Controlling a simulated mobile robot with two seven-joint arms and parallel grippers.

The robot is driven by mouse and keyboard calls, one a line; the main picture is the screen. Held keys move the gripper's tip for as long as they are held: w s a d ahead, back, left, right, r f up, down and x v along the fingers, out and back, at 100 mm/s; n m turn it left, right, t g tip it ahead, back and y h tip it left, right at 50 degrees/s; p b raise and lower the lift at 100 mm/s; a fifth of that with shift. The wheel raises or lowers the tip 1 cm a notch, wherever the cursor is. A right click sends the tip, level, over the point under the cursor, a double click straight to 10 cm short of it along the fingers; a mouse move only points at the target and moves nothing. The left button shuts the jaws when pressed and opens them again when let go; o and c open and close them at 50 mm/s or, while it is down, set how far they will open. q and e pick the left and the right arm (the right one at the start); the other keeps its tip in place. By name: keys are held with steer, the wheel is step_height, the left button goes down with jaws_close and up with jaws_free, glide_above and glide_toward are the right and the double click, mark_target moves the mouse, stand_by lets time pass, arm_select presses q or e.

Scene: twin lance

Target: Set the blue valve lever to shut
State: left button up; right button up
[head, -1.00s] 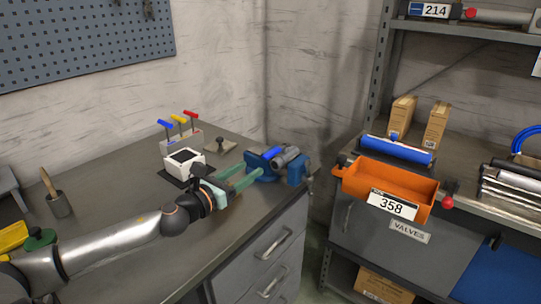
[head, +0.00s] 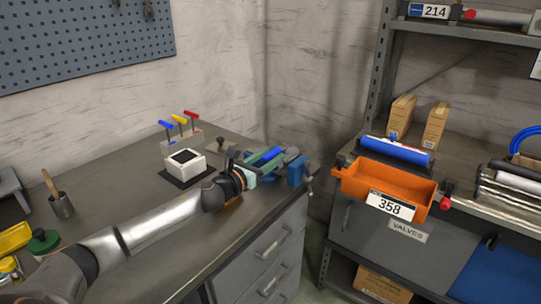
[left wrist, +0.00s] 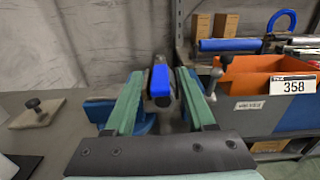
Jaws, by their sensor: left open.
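The blue valve lever (head: 272,154) sits on a grey valve held in the blue vise (head: 297,173) at the bench's right end. In the left wrist view the lever (left wrist: 160,81) points toward the camera, between the two green fingers. My left gripper (head: 282,160) is open, with its fingers on either side of the lever; in the wrist view (left wrist: 158,98) a gap shows on both sides of it. The grey valve body (left wrist: 160,104) is partly hidden below the lever. My right gripper is not in view.
A white box (head: 185,162) on a dark mat and a stand with blue, yellow and red T-handles (head: 180,128) are left of the vise. An orange bin (head: 385,187) labelled 358 stands on the right shelf.

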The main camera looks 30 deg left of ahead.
arm_select(q)
steer(key=shift+w, duration=0.3)
jaws_close()
stand_by(0.4)
stand_by(1.0)
